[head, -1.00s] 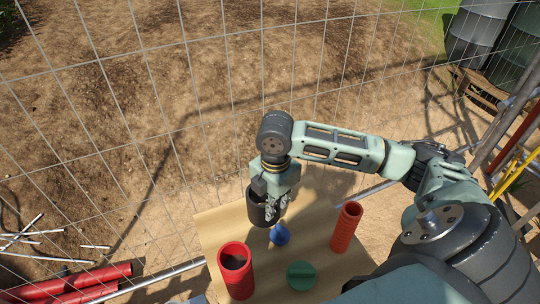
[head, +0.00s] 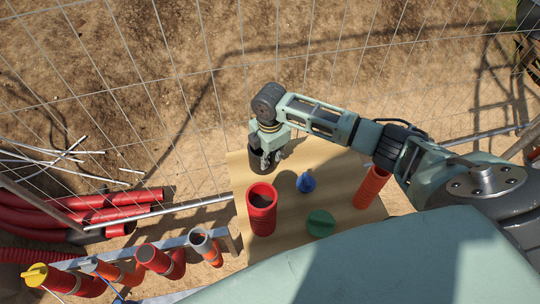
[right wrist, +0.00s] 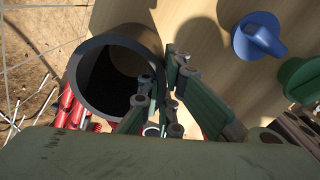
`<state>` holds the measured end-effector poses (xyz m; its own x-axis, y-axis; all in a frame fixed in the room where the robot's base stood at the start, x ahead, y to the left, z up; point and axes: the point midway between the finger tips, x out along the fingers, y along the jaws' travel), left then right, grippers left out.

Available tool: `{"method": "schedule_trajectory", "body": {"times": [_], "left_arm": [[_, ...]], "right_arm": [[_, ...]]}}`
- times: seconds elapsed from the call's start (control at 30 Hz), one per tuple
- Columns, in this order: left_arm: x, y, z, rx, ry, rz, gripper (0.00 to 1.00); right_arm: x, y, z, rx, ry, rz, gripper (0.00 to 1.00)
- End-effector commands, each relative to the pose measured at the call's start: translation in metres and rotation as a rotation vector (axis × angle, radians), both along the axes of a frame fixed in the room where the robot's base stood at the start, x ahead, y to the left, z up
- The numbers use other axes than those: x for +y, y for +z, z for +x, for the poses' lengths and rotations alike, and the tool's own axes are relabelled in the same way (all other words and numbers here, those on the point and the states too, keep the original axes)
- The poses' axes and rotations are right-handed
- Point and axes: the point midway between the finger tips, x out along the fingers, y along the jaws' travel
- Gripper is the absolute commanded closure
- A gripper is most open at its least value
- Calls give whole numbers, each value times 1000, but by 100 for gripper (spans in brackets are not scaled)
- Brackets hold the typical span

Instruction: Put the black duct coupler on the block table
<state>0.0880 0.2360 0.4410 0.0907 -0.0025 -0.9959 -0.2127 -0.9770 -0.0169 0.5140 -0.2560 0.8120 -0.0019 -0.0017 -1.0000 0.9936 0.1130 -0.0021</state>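The black duct coupler (head: 260,163) is a dark, open-ended cylinder at the far left part of the wooden table (head: 345,208). In the right wrist view the coupler (right wrist: 90,80) shows its open mouth. My right gripper (head: 268,157) is closed on the coupler's wall; in the wrist view one finger is at the opening and the other outside, with the gripper (right wrist: 162,88) between. I cannot tell whether the coupler touches the tabletop. My left gripper is not in view.
A red cylinder (head: 262,212) stands close in front of the coupler. A blue knobbed piece (head: 306,182), a green cap (head: 321,223) and an orange ribbed tube (head: 370,187) share the table. A rack with several pipe pieces (head: 205,247) is at left. Wire fence stands behind.

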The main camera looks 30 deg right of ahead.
Motion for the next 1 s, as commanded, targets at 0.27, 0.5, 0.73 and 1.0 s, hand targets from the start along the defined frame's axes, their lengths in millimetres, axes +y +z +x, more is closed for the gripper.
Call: {"method": "schedule_trajectory", "body": {"times": [0.27, 0.5, 0.73, 1.0], "left_arm": [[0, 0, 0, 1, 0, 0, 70], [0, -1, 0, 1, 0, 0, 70], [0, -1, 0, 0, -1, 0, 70], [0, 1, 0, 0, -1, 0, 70]], "right_arm": [[0, -2, 0, -1, 1, 1, 100], [0, -5, 0, 0, 1, 1, 87], [0, -5, 0, 0, 0, 1, 77], [0, 1, 0, -1, 0, 0, 77]]}}
